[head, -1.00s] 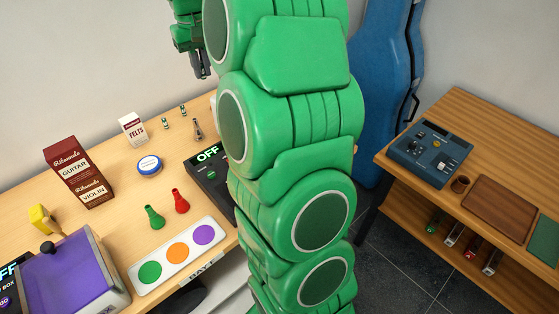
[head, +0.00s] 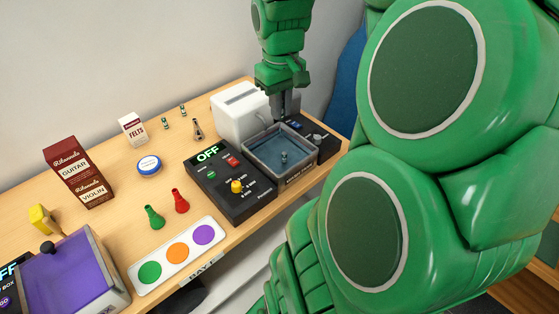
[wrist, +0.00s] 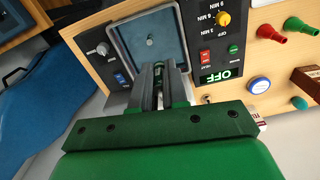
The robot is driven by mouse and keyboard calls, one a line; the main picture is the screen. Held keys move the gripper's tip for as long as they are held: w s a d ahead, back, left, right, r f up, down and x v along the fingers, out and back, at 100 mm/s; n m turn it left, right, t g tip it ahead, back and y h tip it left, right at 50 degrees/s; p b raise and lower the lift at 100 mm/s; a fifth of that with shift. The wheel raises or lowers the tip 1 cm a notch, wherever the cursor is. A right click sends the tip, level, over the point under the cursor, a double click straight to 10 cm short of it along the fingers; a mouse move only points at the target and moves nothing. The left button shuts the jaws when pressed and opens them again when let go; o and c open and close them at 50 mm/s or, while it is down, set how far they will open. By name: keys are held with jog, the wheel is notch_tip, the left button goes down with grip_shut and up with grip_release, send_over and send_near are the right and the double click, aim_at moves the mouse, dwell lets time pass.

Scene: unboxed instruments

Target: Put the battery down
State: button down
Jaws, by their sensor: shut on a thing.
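My gripper (head: 283,108) points down over the back edge of the grey basin device at the table's far right end. In the wrist view my gripper (wrist: 160,72) is shut on a small, narrow thing (wrist: 160,98), taken as the battery; it is mostly hidden between the fingers. The battery cannot be made out in the head view. Two small battery-like cylinders, one left (head: 165,123) and one right (head: 183,109), stand on the table near the white felts box.
The blue-floored basin (head: 262,157) has a small peg in it. A white box (head: 238,112) stands behind it, a black control box reading OFF (head: 235,185) to its left. Bare wood lies between.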

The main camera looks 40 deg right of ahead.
jog(key=s+f, duration=0.1)
jog(key=s, duration=0.3)
send_near(281, 147)
jog(key=shift+s+a+f+n, duration=0.3)
jog(key=shift+s+a+f, duration=0.3)
jog(key=shift+s, duration=0.1)
jog(key=shift+w+d+f, duration=0.25)
jog(key=shift+w+f, duration=0.15)
jog(key=shift+f, duration=0.1)
jog(key=shift+w+d+f, duration=0.25)
jog(key=shift+w+f, duration=0.1)
jog(key=shift+f, duration=1.55)
jog(key=shift+f, duration=0.15)
jog(key=c, duration=1.5)
grip_release()
jog(key=shift+c, duration=0.2)
jog(key=shift+o, duration=0.6)
